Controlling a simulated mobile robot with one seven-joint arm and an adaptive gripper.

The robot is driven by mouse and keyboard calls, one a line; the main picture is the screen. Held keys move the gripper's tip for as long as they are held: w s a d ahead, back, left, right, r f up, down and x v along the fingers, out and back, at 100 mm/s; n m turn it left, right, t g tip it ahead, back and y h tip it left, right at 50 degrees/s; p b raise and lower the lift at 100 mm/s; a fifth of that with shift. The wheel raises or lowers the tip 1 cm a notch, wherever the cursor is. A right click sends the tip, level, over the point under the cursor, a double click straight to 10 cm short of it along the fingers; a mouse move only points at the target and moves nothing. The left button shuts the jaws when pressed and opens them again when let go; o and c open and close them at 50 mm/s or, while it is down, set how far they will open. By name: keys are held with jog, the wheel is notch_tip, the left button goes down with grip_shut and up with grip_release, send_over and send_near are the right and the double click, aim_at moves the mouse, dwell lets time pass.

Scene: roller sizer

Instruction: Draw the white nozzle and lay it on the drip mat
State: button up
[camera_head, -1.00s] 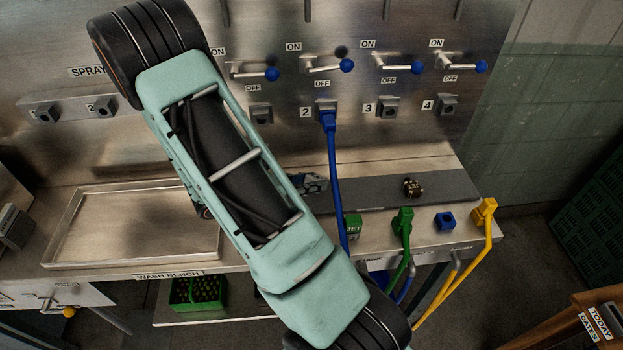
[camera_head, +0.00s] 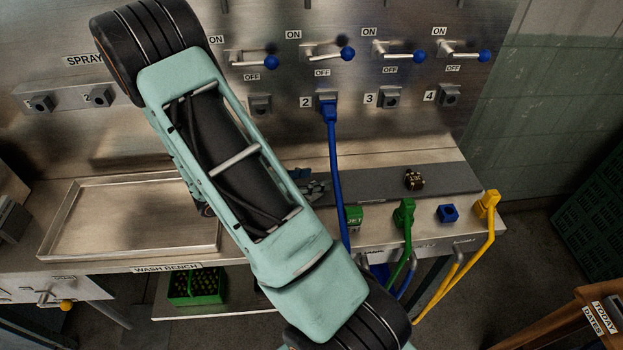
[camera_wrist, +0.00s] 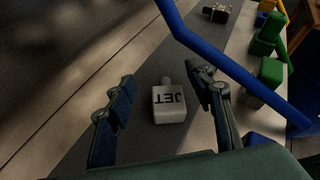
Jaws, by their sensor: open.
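The white nozzle (camera_wrist: 169,104), a small block marked JET with a short round tip, shows between my fingers in the wrist view. My gripper (camera_wrist: 163,82) is open, with one finger on each side of the nozzle and a visible gap to both. In the head view my arm hides the nozzle, and only a bit of my gripper (camera_head: 312,187) shows past it. A long dark grey strip, which looks like the drip mat (camera_head: 452,178), runs along the bench. It also shows below the nozzle in the wrist view (camera_wrist: 77,155). I cannot tell whether the nozzle touches it.
A blue hose (camera_head: 334,170) hangs from port 2 and crosses close to my right finger in the wrist view (camera_wrist: 235,68). Green (camera_head: 404,212), blue (camera_head: 447,213) and yellow (camera_head: 487,204) fittings line the front edge. A dark-and-tan fitting (camera_head: 414,180) lies on the strip. A tray (camera_head: 70,215) is at left.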

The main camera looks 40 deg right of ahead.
jog(key=v, duration=1.2)
dwell(0.4)
